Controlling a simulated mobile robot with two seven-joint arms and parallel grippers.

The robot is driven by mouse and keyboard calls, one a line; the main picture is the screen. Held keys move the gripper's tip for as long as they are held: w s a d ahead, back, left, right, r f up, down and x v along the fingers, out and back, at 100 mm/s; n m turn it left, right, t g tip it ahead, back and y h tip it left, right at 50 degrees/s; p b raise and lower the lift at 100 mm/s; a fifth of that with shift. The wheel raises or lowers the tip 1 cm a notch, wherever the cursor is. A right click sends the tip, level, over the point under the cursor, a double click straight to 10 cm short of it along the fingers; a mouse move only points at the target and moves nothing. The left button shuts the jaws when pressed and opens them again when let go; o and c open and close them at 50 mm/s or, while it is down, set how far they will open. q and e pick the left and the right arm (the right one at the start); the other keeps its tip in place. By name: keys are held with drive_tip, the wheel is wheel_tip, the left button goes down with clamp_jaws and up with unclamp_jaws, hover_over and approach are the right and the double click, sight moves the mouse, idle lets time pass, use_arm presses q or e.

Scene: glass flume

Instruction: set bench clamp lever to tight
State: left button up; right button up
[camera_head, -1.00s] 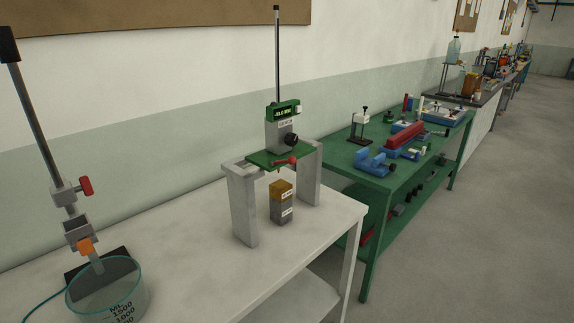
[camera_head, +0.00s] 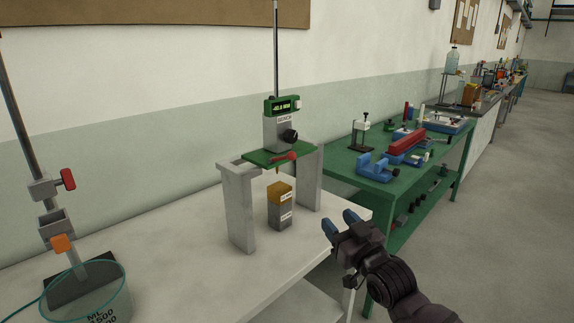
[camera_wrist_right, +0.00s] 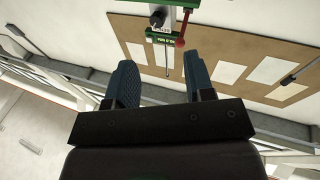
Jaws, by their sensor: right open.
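A red-knobbed lever (camera_head: 284,158) sits at the front of a green plate (camera_head: 262,157) on top of a grey stand. It looks like the bench clamp lever and lies roughly sideways, knob to the right. In the right wrist view the red lever (camera_wrist_right: 181,34) shows at the top, beyond the fingers. My right gripper (camera_head: 338,222) is open and empty, to the right of and lower than the lever, near the white bench's right edge. It also shows in the wrist view (camera_wrist_right: 160,62). My left gripper is out of view.
The stand's grey leg (camera_head: 237,205) and a wood-topped block (camera_head: 280,205) stand on the white bench (camera_head: 190,255). A glass beaker (camera_head: 95,300) and a clamp pole (camera_head: 30,130) are at left. A green bench (camera_head: 345,165) with several tools is behind at right.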

sight(287, 157)
drive_tip(key=w+a+r+y+b, duration=0.1)
drive_tip(key=w+a+r, duration=0.2)
drive_tip(key=w, duration=0.1)
drive_tip(key=w+a+r+m+y, duration=0.1)
drive_tip(key=w+a+r+y, duration=0.1)
drive_tip(key=w+a+r, duration=0.1)
drive_tip(key=w+a+r+y+b, duration=0.1)
drive_tip(key=w+a+r, duration=0.2)
drive_tip(key=w+a, duration=0.2)
drive_tip(key=shift+w+r+y+b, duration=0.2)
drive_tip(key=shift+w+y+b, duration=0.15)
drive_tip(key=shift+w, duration=0.2)
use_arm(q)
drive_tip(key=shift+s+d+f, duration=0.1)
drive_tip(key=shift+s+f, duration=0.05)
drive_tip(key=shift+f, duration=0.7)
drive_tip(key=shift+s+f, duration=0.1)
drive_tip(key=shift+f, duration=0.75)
use_arm(e)
drive_tip(key=shift+w+a+r, duration=0.2)
drive_tip(key=shift+w+r, duration=0.05)
drive_tip(key=shift+w, duration=0.1)
drive_tip(key=shift+c, duration=0.2)
clamp_jaws()
